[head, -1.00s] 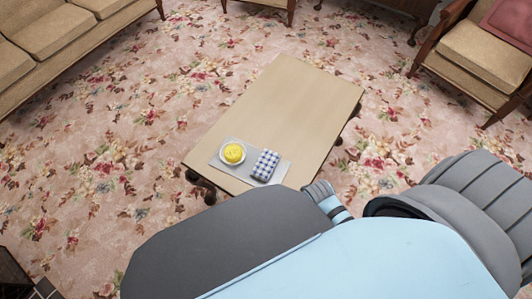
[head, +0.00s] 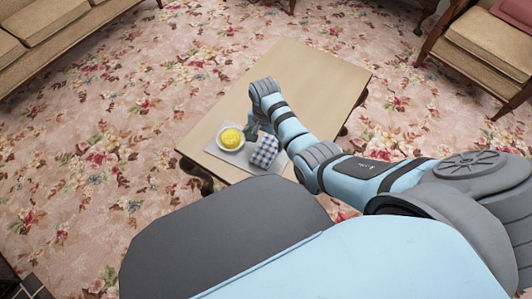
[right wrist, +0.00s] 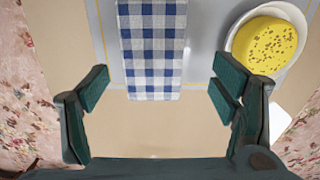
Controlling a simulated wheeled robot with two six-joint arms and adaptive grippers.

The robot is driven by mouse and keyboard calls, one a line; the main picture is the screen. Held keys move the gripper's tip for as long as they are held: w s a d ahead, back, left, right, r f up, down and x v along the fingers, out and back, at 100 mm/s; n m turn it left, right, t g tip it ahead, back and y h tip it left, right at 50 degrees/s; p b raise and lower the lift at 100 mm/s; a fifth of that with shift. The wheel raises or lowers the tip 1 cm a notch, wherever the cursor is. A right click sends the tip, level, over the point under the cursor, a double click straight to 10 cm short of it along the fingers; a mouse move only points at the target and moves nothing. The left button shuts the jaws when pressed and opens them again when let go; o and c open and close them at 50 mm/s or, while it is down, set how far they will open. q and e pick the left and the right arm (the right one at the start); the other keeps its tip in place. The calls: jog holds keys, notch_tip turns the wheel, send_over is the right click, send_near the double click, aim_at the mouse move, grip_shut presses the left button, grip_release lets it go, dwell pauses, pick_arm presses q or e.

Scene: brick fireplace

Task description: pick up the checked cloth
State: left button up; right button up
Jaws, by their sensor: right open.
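The folded blue-and-white checked cloth (head: 264,152) lies on a grey tray (head: 236,161) at the near end of the low wooden table (head: 312,72). My right arm reaches over the table. Its gripper (head: 253,126) is by the cloth, partly hidden by the wrist. In the right wrist view the gripper (right wrist: 160,88) is open and empty. The cloth (right wrist: 152,45) shows at upper middle, its near end in line with the gap between the fingers. I see no contact. My left gripper is not in view.
A white bowl (head: 221,146) with a yellow spotted item (head: 231,138) stands beside the cloth on the tray, close to one finger in the wrist view. A sofa (head: 45,35) and an armchair (head: 485,60) stand around on floral carpet.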

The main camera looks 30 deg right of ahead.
aim_at(266, 149)
jog(key=f+b, duration=0.2)
jog(key=f, duration=0.1)
jog(key=s+f+b, duration=0.1)
jog(key=f, duration=0.1)
jog(key=shift+w, duration=0.1)
jog(key=shift+c, duration=0.6)
jog(key=shift+r, duration=0.1)
jog(key=c, duration=1.2)
pick_arm(q)
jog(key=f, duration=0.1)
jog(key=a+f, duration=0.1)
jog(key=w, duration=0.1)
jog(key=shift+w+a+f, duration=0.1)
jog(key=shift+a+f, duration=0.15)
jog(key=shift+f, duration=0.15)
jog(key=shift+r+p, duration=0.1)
jog(key=shift+p, duration=0.2)
pick_arm(e)
jog(key=shift+r, duration=0.1)
